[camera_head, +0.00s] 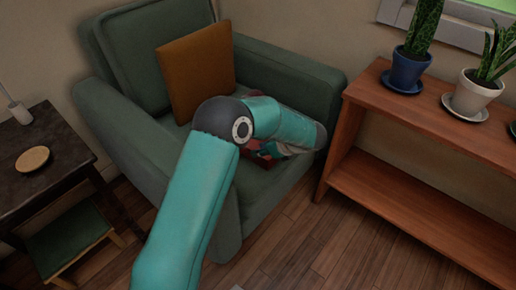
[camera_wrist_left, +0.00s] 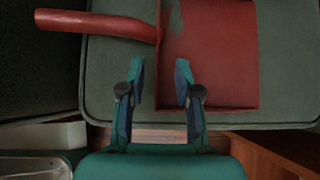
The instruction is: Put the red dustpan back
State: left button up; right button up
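The red dustpan (camera_wrist_left: 210,50) lies on the green armchair's seat (camera_wrist_left: 110,80). In the left wrist view its handle (camera_wrist_left: 95,24) points left and its pan is at the right. In the head view only small red parts of the dustpan (camera_head: 266,162) show past my left arm. My left gripper (camera_wrist_left: 160,82) is open and empty, its two fingers on either side of the line of the pan's left wall. I cannot tell whether the fingers touch the dustpan. My left arm hides most of the gripper in the head view. My right gripper is not in view.
An orange cushion (camera_head: 197,70) leans on the armchair's back. A wooden shelf (camera_head: 420,135) with potted plants stands at the right. A dark table (camera_head: 60,150) with a round coaster (camera_head: 32,158) stands at the left, above a green-topped stool (camera_head: 68,238). Wooden floor (camera_head: 300,250) is bare in front.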

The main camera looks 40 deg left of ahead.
aim_at(252, 160)
pick_arm(q)
jog(key=shift+x, duration=1.05)
jog(key=b+x, duration=0.1)
jog(key=x, duration=0.1)
jog(key=b+x, duration=0.1)
jog(key=x, duration=0.1)
jog(key=shift+s+d+f+b, duration=0.15)
jog(key=shift+s+f+b, duration=0.1)
jog(key=shift+b, duration=0.05)
jog(key=shift+a+f, duration=0.25)
jog(key=shift+a, duration=0.15)
grip_shut()
jog(key=shift+w+r, duration=0.1)
